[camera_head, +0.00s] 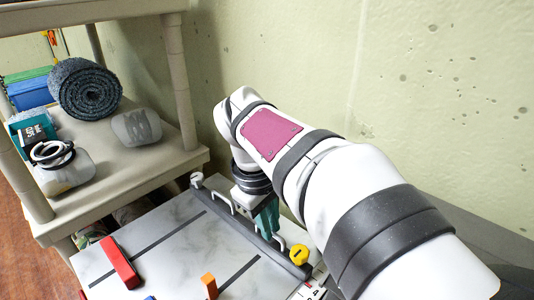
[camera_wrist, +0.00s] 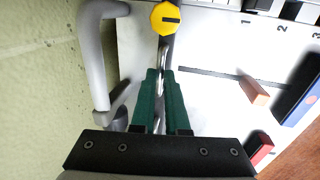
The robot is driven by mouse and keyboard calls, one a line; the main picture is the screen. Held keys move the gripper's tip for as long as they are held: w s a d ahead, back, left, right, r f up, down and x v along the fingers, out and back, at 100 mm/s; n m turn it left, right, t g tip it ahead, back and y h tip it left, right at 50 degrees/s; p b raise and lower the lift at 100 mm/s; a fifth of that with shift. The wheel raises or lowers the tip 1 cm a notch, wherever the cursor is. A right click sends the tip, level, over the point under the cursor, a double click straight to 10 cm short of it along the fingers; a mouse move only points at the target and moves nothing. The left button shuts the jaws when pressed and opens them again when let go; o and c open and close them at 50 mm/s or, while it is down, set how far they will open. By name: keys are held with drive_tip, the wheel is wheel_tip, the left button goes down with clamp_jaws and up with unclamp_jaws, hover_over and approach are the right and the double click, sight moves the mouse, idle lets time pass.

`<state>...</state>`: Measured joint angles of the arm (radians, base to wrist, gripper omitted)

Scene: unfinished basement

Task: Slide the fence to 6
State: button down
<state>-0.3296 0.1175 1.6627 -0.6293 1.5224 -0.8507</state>
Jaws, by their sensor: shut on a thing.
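The fence (camera_head: 240,225) is a long dark bar across the back of a pale marbled board (camera_head: 180,228), with light handles on it. A yellow knob (camera_head: 299,254) with a black line sits at its near right end; it also shows in the wrist view (camera_wrist: 165,18). My gripper (camera_head: 268,222) has green fingers, shut on a fence handle; the fingers show in the wrist view (camera_wrist: 162,75) with a shiny metal bar between them. Numbers 1, 2 and 3 (camera_wrist: 282,29) run rightward from the knob. Number 6 is not readable.
A red block (camera_head: 120,262), an orange block (camera_head: 209,285) and a blue piece (camera_head: 150,298) are on the board, beside dark grooves. A shelf (camera_head: 120,170) with a rolled mat (camera_head: 85,88) stands left. A concrete wall (camera_head: 440,90) is close behind. A grey bent bar (camera_wrist: 95,60) is left of my fingers.

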drive_tip(key=shift+s+a, duration=0.7)
drive_tip(key=shift+a, duration=0.1)
drive_tip(key=c, duration=0.9)
unclamp_jaws()
drive_tip(key=shift+r, duration=0.1)
drive_tip(key=r, duration=0.5)
drive_tip(key=s+a+r, duration=0.1)
drive_tip(key=r, duration=0.4)
drive_tip(key=s+a+r, duration=0.1)
drive_tip(key=r, duration=0.4)
drive_tip(key=shift+s+r, duration=0.1)
drive_tip(key=shift+r, duration=0.05)
